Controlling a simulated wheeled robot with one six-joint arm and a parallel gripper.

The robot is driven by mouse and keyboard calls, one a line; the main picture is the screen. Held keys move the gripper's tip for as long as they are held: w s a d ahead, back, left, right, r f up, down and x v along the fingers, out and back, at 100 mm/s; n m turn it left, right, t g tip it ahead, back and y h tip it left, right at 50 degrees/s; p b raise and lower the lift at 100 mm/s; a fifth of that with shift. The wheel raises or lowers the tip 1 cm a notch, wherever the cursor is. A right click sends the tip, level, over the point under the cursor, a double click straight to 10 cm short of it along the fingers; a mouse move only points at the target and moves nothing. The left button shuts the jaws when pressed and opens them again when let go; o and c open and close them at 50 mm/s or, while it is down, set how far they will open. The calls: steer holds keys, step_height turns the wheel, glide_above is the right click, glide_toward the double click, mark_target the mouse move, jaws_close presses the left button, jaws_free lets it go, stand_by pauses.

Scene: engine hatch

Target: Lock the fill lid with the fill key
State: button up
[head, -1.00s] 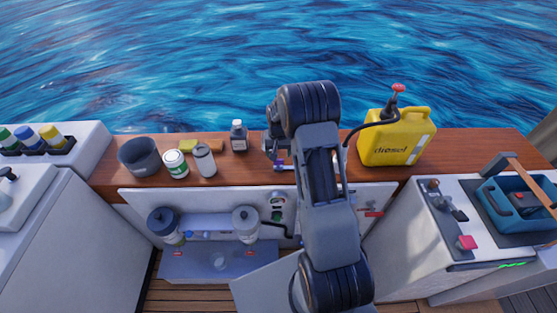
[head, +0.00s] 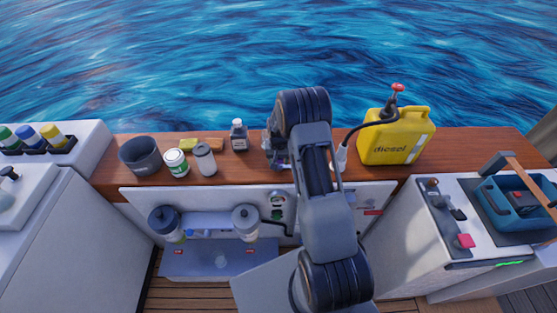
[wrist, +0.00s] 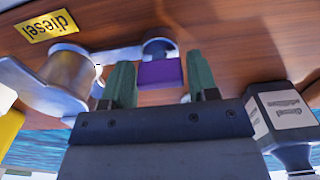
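My gripper (wrist: 159,72) shows in the wrist view with its two green fingers spread apart. A purple block (wrist: 160,73), which looks like the head of the fill key, lies in the gap between the fingers, with no clear contact. A round grey metal piece (wrist: 158,47) adjoins it. A metal fitting (wrist: 68,74), probably the fill opening with its lid, stands to the left beside a yellow diesel label (wrist: 47,25). A metal bar links it toward the round piece. In the head view my arm largely hides this spot; a little purple (head: 284,165) shows.
A yellow diesel can (head: 396,137) with a black hose stands right of my arm on the wooden counter (head: 470,146). A dark bottle (head: 239,136), a white jar (head: 176,163), a grey canister (head: 204,160) and a dark pot (head: 140,155) stand to the left.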

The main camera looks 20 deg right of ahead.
steer(key=c, duration=0.6)
steer(key=shift+f+m+b, duration=0.1)
steer(key=shift+m+b, duration=0.2)
steer(key=shift+b, duration=0.1)
steer(key=shift+m+b, duration=0.6)
steer(key=shift+m, duration=0.1)
steer(key=m+b, duration=0.2)
steer(key=m, duration=0.2)
steer(key=shift+m+b, duration=0.3)
steer(key=shift+b, duration=0.1)
steer(key=m+b, duration=0.2)
steer(key=m, duration=0.3)
steer(key=m+b, duration=0.2)
steer(key=m, duration=0.4)
steer(key=shift+m, duration=0.3)
